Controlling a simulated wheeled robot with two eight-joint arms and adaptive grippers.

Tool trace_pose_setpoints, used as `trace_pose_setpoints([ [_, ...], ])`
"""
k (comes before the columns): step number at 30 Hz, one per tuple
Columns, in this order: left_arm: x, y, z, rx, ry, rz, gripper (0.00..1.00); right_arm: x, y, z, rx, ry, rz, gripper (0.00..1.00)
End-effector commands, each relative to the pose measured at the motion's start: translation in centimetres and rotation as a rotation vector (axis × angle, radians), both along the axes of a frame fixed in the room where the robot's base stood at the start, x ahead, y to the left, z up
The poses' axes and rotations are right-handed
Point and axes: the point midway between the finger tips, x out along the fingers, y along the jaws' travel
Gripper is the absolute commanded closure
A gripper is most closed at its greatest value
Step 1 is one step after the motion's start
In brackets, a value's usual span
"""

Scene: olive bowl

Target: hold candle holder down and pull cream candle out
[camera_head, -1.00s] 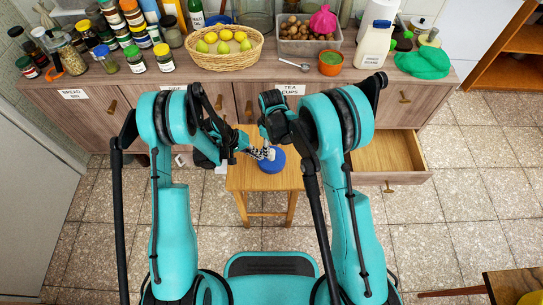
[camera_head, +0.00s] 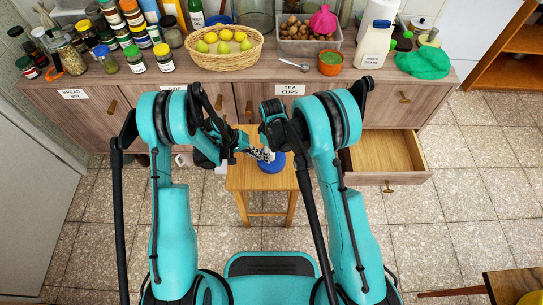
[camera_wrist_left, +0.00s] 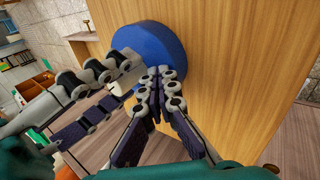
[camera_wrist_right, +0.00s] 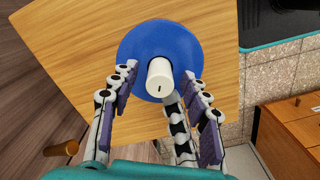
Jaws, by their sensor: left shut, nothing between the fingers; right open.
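The round blue candle holder (camera_head: 276,167) stands on a small wooden stool; it also shows in the left wrist view (camera_wrist_left: 152,42) and right wrist view (camera_wrist_right: 135,45). The cream candle (camera_wrist_right: 159,77) stands in its middle, partly hidden by fingers in the left wrist view (camera_wrist_left: 125,70). My left gripper (camera_wrist_left: 162,71) is shut and empty, its tips at the holder's near side beside the candle; I cannot tell whether they press on it. My right gripper (camera_wrist_right: 158,72) is open, with its fingers on either side of the candle, apparently not gripping it.
The stool top (camera_head: 240,178) has bare wood around the holder. Behind it stands a cabinet with an open drawer (camera_head: 385,155) at the right. The counter above holds a fruit basket (camera_head: 228,48), jars and bottles. My two wrists are close together over the stool.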

Motion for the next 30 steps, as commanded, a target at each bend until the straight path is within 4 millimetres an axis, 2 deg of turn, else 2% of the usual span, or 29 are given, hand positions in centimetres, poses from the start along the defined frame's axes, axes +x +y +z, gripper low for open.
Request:
trace_pose_setpoints([
  [11,0.0,0.0,-0.1,0.001,0.000,0.000,1.00,0.0,0.0,-1.6,0.000,0.000,0.000,0.53],
  [30,0.0,0.0,-0.1,0.001,0.000,0.000,1.00,0.0,0.0,-0.9,0.000,0.000,0.000,0.53],
])
